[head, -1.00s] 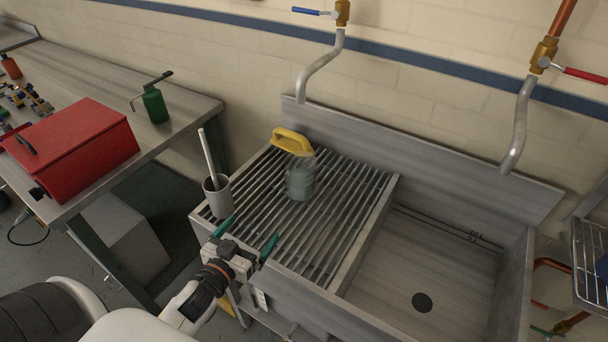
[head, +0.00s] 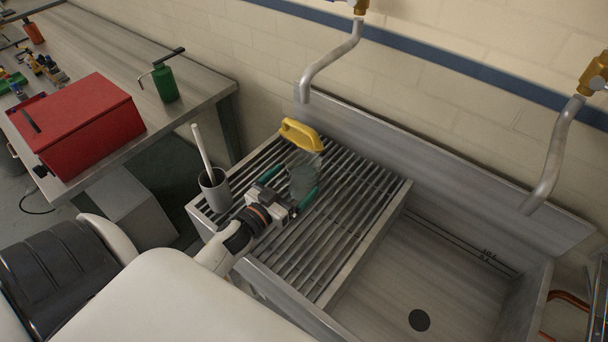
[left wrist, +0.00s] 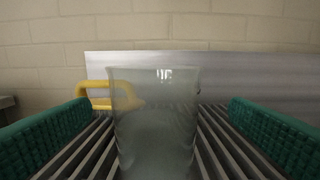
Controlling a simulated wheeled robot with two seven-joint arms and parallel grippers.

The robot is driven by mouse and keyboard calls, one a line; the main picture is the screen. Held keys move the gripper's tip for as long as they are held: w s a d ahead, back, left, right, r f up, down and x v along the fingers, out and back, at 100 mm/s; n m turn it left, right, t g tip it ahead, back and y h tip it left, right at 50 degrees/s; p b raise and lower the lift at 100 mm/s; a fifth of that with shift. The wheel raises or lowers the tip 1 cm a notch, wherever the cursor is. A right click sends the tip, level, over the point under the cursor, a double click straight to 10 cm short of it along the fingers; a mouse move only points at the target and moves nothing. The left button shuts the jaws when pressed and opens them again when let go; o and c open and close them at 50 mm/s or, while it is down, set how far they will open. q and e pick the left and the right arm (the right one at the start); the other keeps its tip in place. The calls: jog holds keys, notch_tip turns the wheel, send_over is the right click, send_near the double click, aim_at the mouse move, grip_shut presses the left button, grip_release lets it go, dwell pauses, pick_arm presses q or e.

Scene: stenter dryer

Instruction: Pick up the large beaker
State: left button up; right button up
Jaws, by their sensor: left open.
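The large beaker (head: 303,178) is a clear, slightly cloudy glass standing upright on the slatted drainboard. My left gripper (head: 289,192) is open, its green fingers spread at the near side of the beaker in the head view. In the left wrist view the beaker (left wrist: 156,125) stands in the middle, with a clear gap to the green finger on each side. Its base is cut off by the bottom of that view. My right gripper is not in view.
A yellow-handled tool (head: 301,135) is just behind the beaker. A grey cup (head: 215,190) with a white-handled brush stands left of my gripper. The sink basin (head: 440,270) is to the right. A curved tap spout (head: 325,62) hangs above the back.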

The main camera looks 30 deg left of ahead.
aim_at(313, 159)
pick_arm(q)
jog(key=shift+w, duration=0.35)
jog(key=w+p, duration=0.1)
jog(key=w, duration=0.3)
jog(key=shift+w+r+p, duration=0.15)
jog(key=shift+p, duration=0.25)
jog(key=shift+w, duration=0.45)
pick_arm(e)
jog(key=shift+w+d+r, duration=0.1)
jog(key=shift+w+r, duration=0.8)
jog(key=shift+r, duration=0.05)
pick_arm(q)
jog(key=shift+s, duration=0.1)
jog(key=shift+c, duration=0.2)
jog(key=c, duration=1.3)
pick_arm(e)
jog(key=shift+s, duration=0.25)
pick_arm(q)
jog(key=shift+o, duration=0.2)
